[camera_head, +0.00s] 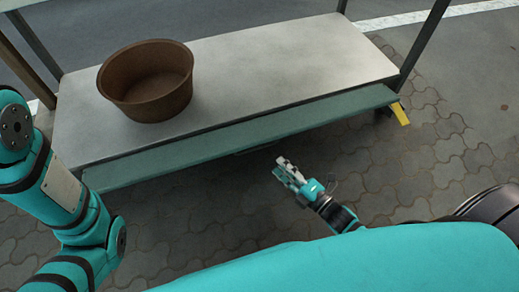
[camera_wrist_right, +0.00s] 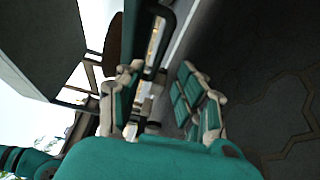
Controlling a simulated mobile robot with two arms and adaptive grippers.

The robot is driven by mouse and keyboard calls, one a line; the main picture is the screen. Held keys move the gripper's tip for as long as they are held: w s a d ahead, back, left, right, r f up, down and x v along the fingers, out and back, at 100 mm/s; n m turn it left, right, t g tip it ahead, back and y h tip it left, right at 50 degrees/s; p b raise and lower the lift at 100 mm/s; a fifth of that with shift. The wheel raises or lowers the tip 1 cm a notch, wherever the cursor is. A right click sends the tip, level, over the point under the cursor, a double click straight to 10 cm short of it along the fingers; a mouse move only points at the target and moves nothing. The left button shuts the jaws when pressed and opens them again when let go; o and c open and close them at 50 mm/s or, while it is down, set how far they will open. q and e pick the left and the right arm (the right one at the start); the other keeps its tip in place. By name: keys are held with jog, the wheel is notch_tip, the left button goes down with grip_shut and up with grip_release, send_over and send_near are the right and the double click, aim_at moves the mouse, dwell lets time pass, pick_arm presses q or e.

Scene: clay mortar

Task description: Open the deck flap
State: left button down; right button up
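The deck flap is a long green strip (camera_head: 240,133) along the near edge of a pale deck (camera_head: 290,60) in the head view. A thin dark handle shows faintly under its near edge, and a dark curved bar (camera_wrist_right: 163,30) shows in the right wrist view, just past the fingertips. My right gripper (camera_head: 283,168) is in front of the flap's near edge, near its middle. In the right wrist view its fingers (camera_wrist_right: 160,75) are apart, with no object clearly held between them. My left arm comes in at the left, but its gripper is not in view.
A brown round bowl (camera_head: 147,80) stands on the left part of the deck. A yellow piece (camera_head: 400,114) is at the flap's right end. Dark posts (camera_head: 423,45) rise at the deck's corners. Paved ground (camera_head: 400,170) in front and at the right is clear.

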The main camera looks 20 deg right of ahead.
aim_at(260, 147)
jog(key=b+x, duration=0.4)
jog(key=x, duration=0.6)
grip_shut()
